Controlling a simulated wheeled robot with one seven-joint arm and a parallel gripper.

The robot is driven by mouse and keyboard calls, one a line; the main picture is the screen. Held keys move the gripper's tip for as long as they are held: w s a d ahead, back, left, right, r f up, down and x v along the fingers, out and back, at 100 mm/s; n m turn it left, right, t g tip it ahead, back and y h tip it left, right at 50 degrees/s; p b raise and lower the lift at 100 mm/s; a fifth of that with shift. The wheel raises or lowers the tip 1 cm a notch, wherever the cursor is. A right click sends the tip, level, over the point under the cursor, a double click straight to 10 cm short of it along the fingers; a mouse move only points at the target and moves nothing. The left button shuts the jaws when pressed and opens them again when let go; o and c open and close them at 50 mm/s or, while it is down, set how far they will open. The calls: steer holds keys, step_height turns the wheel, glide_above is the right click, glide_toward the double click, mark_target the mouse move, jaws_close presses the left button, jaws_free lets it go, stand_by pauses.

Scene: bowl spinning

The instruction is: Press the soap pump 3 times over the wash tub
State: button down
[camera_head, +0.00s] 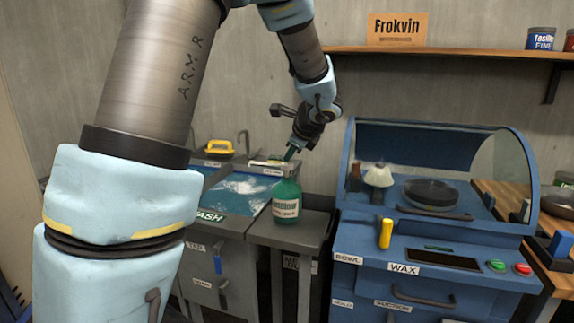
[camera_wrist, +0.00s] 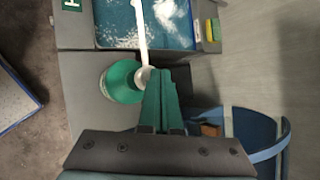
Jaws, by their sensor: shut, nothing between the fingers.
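The green soap bottle (camera_head: 287,200) stands upright on a grey ledge beside the wash tub (camera_head: 226,207), which holds blue water with white foam. In the wrist view the bottle (camera_wrist: 120,83) is seen from above, its white pump spout (camera_wrist: 140,28) reaching over the tub (camera_wrist: 113,25). My gripper (camera_head: 290,155) points down above the bottle in the head view. In the wrist view its green fingers (camera_wrist: 157,74) are together and empty, with their tips at the pump head. I cannot tell whether they touch it.
A wooden shelf (camera_head: 440,51) runs along the wall above.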

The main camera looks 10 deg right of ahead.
steer(key=shift+f+b, duration=0.65)
steer(key=shift+f, duration=0.1)
stand_by(0.5)
stand_by(0.3)
steer(key=shift+r+p, duration=1.05)
steer(key=shift+r, duration=0.25)
step_height(320, 180, up, 5)
steer(key=p, duration=0.4)
steer(key=shift+r, duration=0.1)
stand_by(2.0)
